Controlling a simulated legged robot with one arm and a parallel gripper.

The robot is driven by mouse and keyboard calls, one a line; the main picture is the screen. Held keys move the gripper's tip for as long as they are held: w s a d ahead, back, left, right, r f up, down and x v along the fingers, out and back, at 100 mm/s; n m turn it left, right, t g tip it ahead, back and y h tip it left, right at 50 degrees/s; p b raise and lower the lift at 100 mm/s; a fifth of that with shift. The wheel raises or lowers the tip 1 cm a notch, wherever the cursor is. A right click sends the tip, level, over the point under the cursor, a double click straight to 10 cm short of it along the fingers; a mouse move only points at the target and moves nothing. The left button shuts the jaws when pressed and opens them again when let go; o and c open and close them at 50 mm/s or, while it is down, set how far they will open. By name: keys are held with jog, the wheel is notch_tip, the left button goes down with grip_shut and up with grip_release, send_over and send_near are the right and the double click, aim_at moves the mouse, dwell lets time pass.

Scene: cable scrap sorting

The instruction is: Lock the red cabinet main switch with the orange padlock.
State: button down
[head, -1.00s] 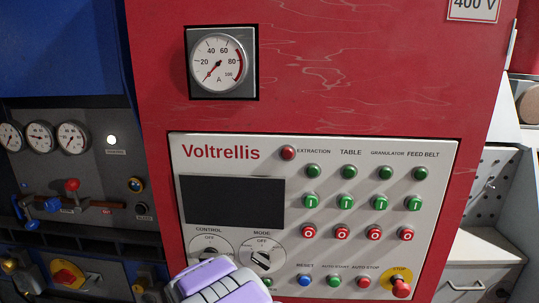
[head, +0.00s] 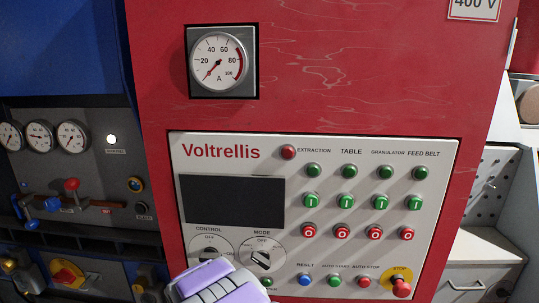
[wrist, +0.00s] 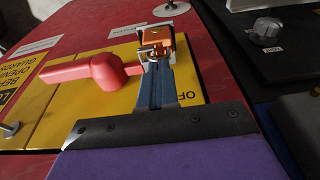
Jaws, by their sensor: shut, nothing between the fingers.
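The red main switch handle (wrist: 88,70) sits on a yellow plate (wrist: 40,125) on the red cabinet in the wrist view, its lever pointing left. Part of the word OFF shows on the plate beside my fingers. The orange padlock (wrist: 170,42) is at a metal piece right of the handle's hub. I cannot tell whether its shackle passes through a hole or is closed. My gripper (wrist: 157,70) is shut and empty, its blue fingertips just in front of the padlock; whether they touch it is unclear. In the head view the switch, padlock and fingertips are out of sight.
The red cabinet front (head: 340,60) carries a gauge (head: 222,62) and a control panel (head: 235,200) with buttons and knobs. A red stop button (head: 401,288) is at lower right.

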jog(key=s+r, duration=0.2)
jog(key=r, duration=0.1)
jog(key=s+r, duration=0.1)
jog(key=shift+a+r+p, duration=0.1)
jog(key=shift+r+p, duration=0.25)
jog(key=shift+p, duration=0.05)
jog(key=shift+w, duration=0.1)
jog(key=s+d+r+g, duration=0.1)
jog(key=s+d+r, duration=0.25)
jog(key=d, duration=0.35)
jog(key=s+d+r, duration=0.3)
jog(key=d+r, duration=0.1)
jog(key=d, duration=0.3)
jog(key=s+d+r+g, duration=0.1)
jog(key=s+d+r, duration=0.25)
jog(key=d, duration=0.45)
jog(key=s+d+r+g, duration=0.1)
jog(key=s+d, duration=0.3)
jog(key=s, duration=0.6)
jog(key=s+d+r+g, duration=0.1)
jog(key=s+d+r, duration=0.3)
jog(key=s, duration=0.6)
jog(key=shift+s+d+n, duration=0.15)
jog(key=shift+d+n, duration=0.25)
jog(key=shift+d, duration=0.2)
jog(key=shift+a, duration=0.15)
